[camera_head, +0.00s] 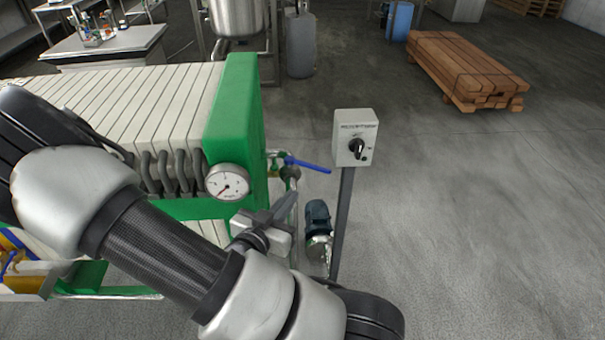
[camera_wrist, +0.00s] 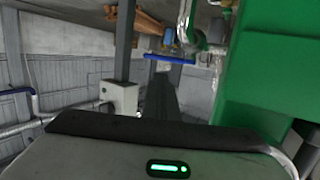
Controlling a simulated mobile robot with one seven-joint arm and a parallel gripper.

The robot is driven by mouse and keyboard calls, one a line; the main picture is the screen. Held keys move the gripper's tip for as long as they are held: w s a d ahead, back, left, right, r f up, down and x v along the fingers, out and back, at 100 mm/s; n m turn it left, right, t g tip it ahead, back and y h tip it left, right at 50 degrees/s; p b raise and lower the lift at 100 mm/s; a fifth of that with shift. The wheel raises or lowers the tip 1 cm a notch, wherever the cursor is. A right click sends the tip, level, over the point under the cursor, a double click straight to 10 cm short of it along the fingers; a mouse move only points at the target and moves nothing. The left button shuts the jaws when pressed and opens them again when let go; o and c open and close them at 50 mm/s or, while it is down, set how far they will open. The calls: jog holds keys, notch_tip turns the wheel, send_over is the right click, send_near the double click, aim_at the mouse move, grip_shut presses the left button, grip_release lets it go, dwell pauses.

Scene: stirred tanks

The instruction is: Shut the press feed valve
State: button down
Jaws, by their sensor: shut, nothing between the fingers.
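The press feed valve has a blue lever handle (camera_head: 306,164) that sticks out to the right from piping beside the green end plate of the filter press. In the wrist view the blue lever (camera_wrist: 169,59) lies roughly crosswise, just beyond my fingertips, with its pipework to the right. My gripper (camera_head: 288,205) is shut and empty, below and slightly left of the lever in the head view. In the wrist view my gripper (camera_wrist: 172,78) points toward the lever. I cannot tell whether it touches the lever. The valve body is partly hidden behind the lever and pipes.
The green press end plate (camera_head: 231,125) with a pressure gauge (camera_head: 228,182) stands close on the left. A control box (camera_head: 356,138) on a post stands to the right, with a blue motor (camera_head: 317,218) low beside it. Open floor lies further right, before a timber stack (camera_head: 465,72).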

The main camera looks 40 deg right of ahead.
aim_at(314, 169)
jog(key=b+x, duration=0.4)
jog(key=x, duration=0.9)
jog(key=shift+d+f, duration=0.15)
jog(key=shift+d, duration=0.1)
